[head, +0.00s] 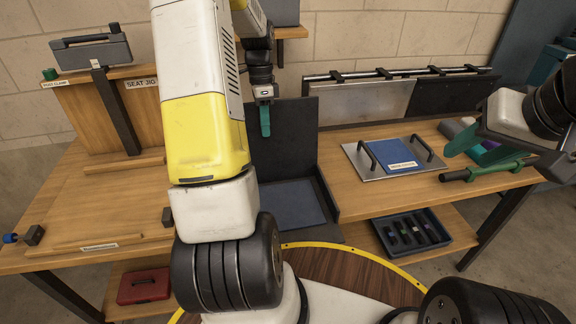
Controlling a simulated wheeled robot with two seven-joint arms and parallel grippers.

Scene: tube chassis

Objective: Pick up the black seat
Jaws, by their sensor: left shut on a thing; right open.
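The black seat (288,135) appears to be the dark L-shaped piece in the middle of the head view. Its tall panel stands upright behind a low base with a blue pad. My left gripper (264,112) comes down at the upper edge of this panel. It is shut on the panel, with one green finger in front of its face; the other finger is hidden. My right gripper (474,142) is open at the right, above the bench and apart from the seat. One green finger shows clearly; the rest is hard to make out.
A wooden seat jig (125,110) with a grey clamp (90,50) stands at left. A metal plate with two handles and a blue pad (398,155) lies on the right bench. A dark tray (411,232) and a red case (144,286) sit lower.

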